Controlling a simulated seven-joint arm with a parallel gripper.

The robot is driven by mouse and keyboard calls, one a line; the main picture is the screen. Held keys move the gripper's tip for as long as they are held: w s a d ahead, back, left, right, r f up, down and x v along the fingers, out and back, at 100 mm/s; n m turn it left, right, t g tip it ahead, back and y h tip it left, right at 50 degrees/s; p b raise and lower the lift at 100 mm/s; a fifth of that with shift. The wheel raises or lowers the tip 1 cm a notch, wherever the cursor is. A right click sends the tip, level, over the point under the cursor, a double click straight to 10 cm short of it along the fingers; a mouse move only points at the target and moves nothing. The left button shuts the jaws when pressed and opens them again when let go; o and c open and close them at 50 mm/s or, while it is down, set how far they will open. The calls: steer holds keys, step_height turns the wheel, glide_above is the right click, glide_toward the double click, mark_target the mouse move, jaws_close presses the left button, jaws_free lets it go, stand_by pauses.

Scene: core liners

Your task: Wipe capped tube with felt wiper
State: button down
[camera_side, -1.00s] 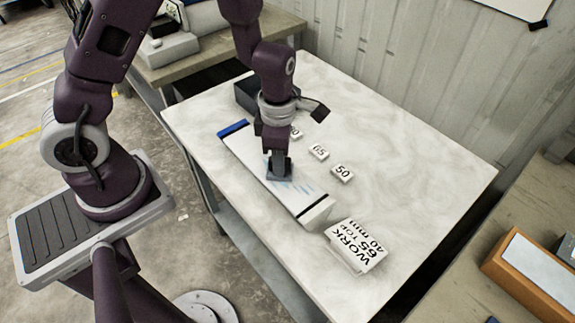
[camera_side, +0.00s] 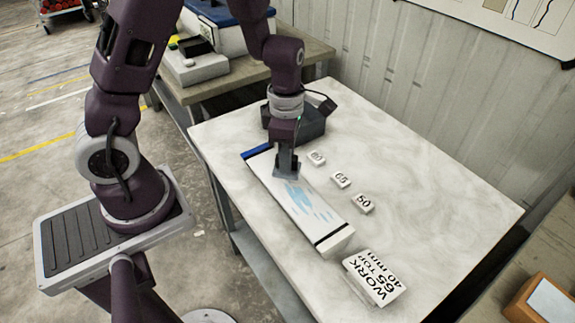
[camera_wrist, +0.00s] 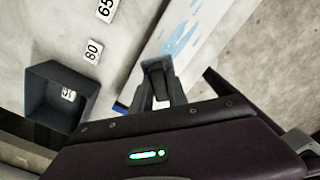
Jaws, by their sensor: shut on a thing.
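The capped tube is a long white piece (camera_side: 318,222) lying on the pale table. It has a blue cap (camera_side: 257,152) at its far left end and a black band near its front end. Light blue smears (camera_side: 305,200) mark the middle of its top; they also show in the wrist view (camera_wrist: 180,38). My gripper (camera_side: 287,150) is shut on the dark grey felt wiper (camera_side: 287,173), over the tube's top nearer the blue end. Whether the wiper touches the tube I cannot tell. In the wrist view my gripper (camera_wrist: 158,85) hides part of the tube.
Small labelled blocks, 80 (camera_side: 317,158), 65 (camera_side: 340,179) and 50 (camera_side: 363,203), stand right of the tube. A dark open bin (camera_side: 310,122) is behind my gripper. The table's right side is clear.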

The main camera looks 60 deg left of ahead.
steer(key=shift+r, duration=2.05)
steer(key=w+d+f+m, duration=0.2)
steer(key=w+d+m, duration=0.2)
steer(key=w+d, duration=0.55)
steer(key=w+d+f+m, duration=0.1)
steer(key=w+d+m, duration=0.4)
steer(key=d, duration=0.9)
steer(key=f, duration=1)
steer(key=shift+d+f, duration=0.1)
steer(key=shift+d, duration=0.2)
steer(key=shift+f, duration=0.2)
